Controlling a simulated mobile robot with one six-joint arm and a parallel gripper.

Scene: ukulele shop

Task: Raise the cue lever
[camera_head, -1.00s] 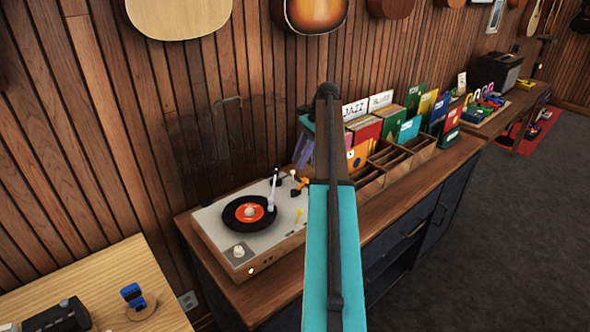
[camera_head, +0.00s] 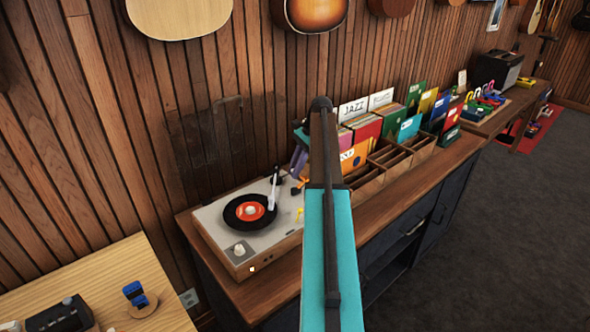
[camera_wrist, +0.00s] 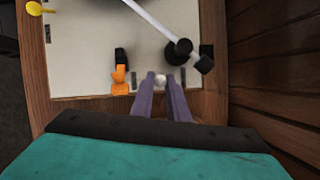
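The turntable (camera_head: 222,222) sits on the counter with a black record on it. In the wrist view its pale deck (camera_wrist: 85,60) carries the white tonearm (camera_wrist: 148,22), which runs to a black pivot. A small black lever with an orange end (camera_wrist: 119,76), perhaps the cue lever, stands left of my gripper (camera_wrist: 160,82).
A yellow-ended lever (camera_wrist: 40,8) is at the deck's far left corner. The turntable's clear lid (camera_head: 215,135) stands raised near the wood wall. Record bins (camera_head: 375,170) stand right of my arm. A light wood table (camera_head: 95,285) is at the front left.

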